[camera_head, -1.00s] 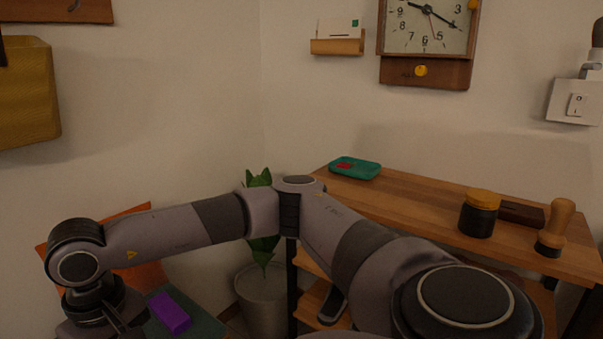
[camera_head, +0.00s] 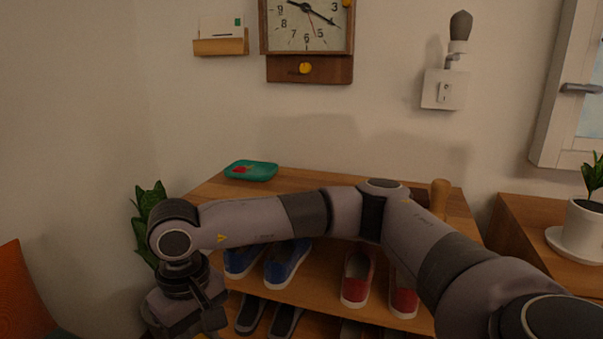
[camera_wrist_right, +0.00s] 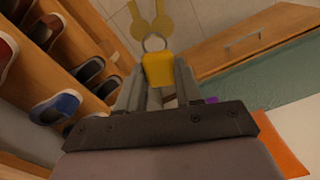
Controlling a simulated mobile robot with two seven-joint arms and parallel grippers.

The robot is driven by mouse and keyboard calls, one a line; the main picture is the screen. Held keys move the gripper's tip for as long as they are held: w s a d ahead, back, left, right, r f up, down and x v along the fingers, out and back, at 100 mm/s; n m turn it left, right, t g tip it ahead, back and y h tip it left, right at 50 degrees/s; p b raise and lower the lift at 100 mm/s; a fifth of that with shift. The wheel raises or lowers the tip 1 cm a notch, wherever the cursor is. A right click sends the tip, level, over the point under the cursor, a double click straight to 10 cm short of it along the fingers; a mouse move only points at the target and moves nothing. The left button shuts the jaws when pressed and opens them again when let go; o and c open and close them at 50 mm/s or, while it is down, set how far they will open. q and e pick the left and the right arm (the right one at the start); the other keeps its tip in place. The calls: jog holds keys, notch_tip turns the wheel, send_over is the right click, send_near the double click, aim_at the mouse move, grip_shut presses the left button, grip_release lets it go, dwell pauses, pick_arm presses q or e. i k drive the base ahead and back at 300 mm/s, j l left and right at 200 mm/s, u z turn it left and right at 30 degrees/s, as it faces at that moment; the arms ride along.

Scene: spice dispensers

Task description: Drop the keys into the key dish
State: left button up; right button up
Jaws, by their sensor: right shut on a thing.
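The keys (camera_wrist_right: 162,24) are brass-coloured and hang from a ring with a yellow tag (camera_wrist_right: 158,70). My right gripper (camera_wrist_right: 158,88) is shut on the yellow tag, with the ring and keys sticking out beyond the fingertips. In the head view, my right gripper (camera_head: 203,325) is at the bottom left, pointing down, in front of and below the shelf top. The teal key dish (camera_head: 263,177) sits on the left end of the wooden shelf top, with something red in it. The gripper is apart from the dish. My left gripper is not in view.
The wooden shoe rack (camera_head: 320,270) holds blue shoes (camera_head: 287,262) and red shoes (camera_head: 357,277) on its lower shelves. A wooden-handled thing (camera_head: 439,196) stands on top, partly behind my arm. A leafy plant (camera_head: 150,210) is left of the rack. A cabinet (camera_head: 530,225) stands at right.

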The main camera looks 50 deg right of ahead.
aim_at(259, 172)
jog(key=z, duration=1.3)
jog(key=u, duration=0.7)
jog(key=i+u, duration=0.1)
jog(key=u, duration=1.3)
jog(key=l+u, duration=0.1)
jog(key=u, duration=0.65)
jog(key=l+u, duration=0.15)
jog(key=u, duration=0.55)
jog(key=l+u, duration=0.1)
jog(key=u, duration=0.6)
jog(key=l+u, duration=0.1)
jog(key=u, duration=0.6)
jog(key=l+u, duration=0.1)
jog(key=u, duration=0.6)
